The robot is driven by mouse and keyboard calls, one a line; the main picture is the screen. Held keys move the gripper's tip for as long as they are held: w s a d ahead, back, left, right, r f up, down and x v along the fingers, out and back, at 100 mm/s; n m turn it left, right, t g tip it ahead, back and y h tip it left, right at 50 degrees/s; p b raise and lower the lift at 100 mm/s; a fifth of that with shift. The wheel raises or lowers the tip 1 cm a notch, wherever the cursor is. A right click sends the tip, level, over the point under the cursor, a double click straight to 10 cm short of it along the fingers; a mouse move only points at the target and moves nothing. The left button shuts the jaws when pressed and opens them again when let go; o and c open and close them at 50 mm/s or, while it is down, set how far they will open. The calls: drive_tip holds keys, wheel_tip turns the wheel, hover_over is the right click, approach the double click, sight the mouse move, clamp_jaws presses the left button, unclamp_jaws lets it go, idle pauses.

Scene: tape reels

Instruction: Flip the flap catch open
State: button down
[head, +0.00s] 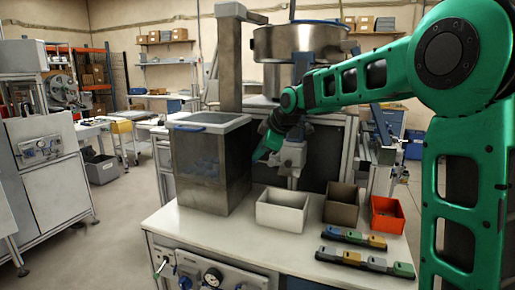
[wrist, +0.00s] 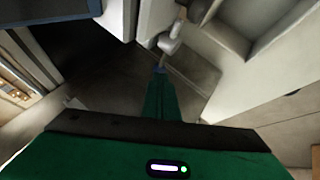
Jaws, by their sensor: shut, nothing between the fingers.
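My gripper (head: 263,154) is green and shut, with nothing held. In the head view it is beside the right wall of the grey see-through bin (head: 195,180) and left of a grey metal fitting (head: 291,155). In the wrist view the closed fingertips (wrist: 160,72) point at a small pale, rounded lever-like part (wrist: 170,44). This part may be the flap catch, but I cannot tell for sure. The tips look close to it; I cannot tell whether they touch. In the head view my arm and gripper hide much of this area.
A white open box (head: 282,218), a brown box (head: 341,212) and an orange box (head: 387,223) stand on the white worktop (head: 205,236). Strips of coloured blocks (head: 364,263) lie at its front right. A large metal bowl (head: 297,45) stands behind my arm.

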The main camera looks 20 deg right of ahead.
drive_tip(key=shift+w+d+f, duration=0.15)
drive_tip(key=shift+d+f, duration=0.15)
drive_tip(key=shift+f, duration=0.05)
